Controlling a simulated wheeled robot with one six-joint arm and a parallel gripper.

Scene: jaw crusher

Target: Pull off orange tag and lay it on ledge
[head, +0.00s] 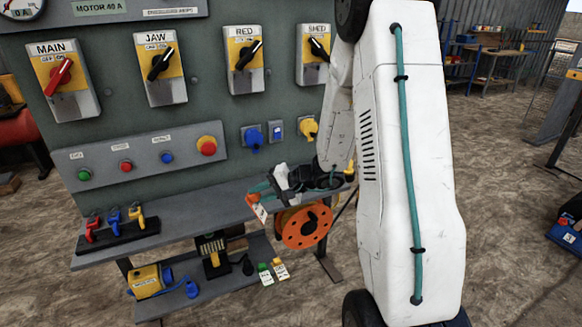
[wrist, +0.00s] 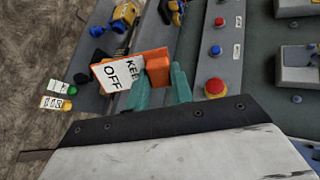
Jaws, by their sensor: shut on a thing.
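My gripper (head: 260,190) is shut on the orange tag; its teal fingers (wrist: 160,88) close around the orange part in the wrist view. The orange tag (wrist: 147,62) carries a white label (wrist: 114,76) with black letters reading "OFF" and part of another word. In the head view the tag (head: 252,199) shows small at the fingertips, label hanging down. The grey ledge (head: 182,220) runs below the switch panel. The tag is near the ledge's right part; whether it touches the ledge cannot be told.
A black rack (head: 112,240) with red, blue and yellow padlocks stands on the ledge's left. An orange cable reel (head: 304,227) sits just below my gripper. A lower shelf holds a yellow device (head: 148,278). Green and yellow tags (head: 272,272) lie low down. The ledge's middle is clear.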

